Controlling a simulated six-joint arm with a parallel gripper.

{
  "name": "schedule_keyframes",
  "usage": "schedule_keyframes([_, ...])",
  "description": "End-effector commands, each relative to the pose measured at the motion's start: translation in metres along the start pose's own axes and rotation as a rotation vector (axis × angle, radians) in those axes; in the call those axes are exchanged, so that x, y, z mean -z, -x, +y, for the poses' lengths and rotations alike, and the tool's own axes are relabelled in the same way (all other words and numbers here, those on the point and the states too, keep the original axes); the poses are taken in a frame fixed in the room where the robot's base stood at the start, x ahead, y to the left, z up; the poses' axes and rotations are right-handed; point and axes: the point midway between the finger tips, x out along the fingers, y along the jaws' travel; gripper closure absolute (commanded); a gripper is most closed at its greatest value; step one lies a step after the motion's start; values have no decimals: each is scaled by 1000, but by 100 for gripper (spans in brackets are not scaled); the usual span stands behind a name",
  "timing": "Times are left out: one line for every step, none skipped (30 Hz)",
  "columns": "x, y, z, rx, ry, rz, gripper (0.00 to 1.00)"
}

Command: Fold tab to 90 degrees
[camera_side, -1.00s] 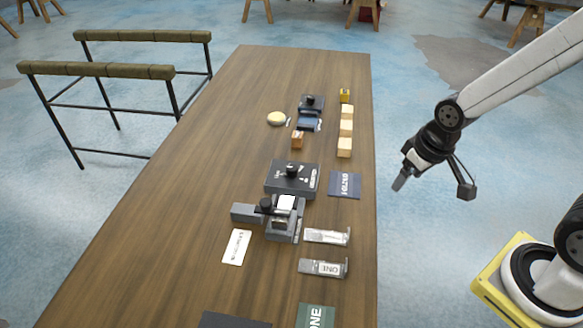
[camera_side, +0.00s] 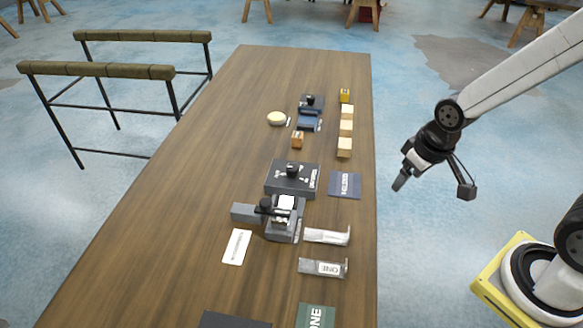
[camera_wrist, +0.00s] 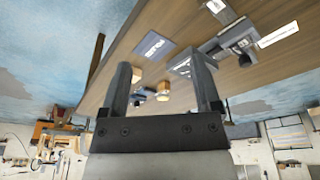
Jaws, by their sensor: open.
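A grey bending fixture (camera_side: 281,222) with a black knob stands on the wooden table, with a pale metal piece (camera_side: 285,203) at its top; whether its tab is bent is too small to tell. Two flat metal pieces with upturned right ends, one upper (camera_side: 322,237) and one lower (camera_side: 318,268), lie to the right of the fixture. My gripper (camera_side: 398,185) hangs beyond the table's right edge, apart from everything. In the wrist view my gripper (camera_wrist: 165,90) shows two separated fingers with nothing held between them. The fixture also shows in that view (camera_wrist: 232,42).
A dark box with a knob (camera_side: 291,179) stands behind the fixture, beside a dark blue card (camera_side: 345,184). A white card (camera_side: 237,246) lies left. Wooden blocks (camera_side: 345,130) and a second small fixture (camera_side: 310,113) stand farther back. The table's left side is clear.

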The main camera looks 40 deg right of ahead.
Motion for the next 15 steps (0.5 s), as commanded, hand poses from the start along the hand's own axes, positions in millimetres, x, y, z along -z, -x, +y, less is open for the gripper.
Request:
schedule_keyframes([0, 0, 0, 0, 0, 0, 19])
schedule_keyframes([0, 0, 0, 0, 0, 0, 19])
schedule_keyframes([0, 0, 0, 0, 0, 0, 19])
schedule_keyframes([0, 0, 0, 0, 0, 0, 19])
schedule_keyframes([0, 0, 0, 0, 0, 0, 19])
schedule_keyframes([0, 0, 0, 0, 0, 0, 19])
schedule_keyframes([0, 0, 0, 0, 0, 0, 19])
schedule_keyframes([0, 0, 0, 0, 0, 0, 19])
schedule_keyframes([0, 0, 0, 0, 0, 0, 19])
schedule_keyframes([0, 0, 0, 0, 0, 0, 16])
schedule_keyframes([0, 0, 0, 0, 0, 0, 16])
schedule_keyframes([0, 0, 0, 0, 1, 0, 16])
schedule_keyframes([1, 0, 0, 0, 4, 0, 16])
schedule_keyframes([2, 0, 0, 0, 7, -1, 16])
schedule_keyframes([4, 0, 0, 0, 15, -2, 16])
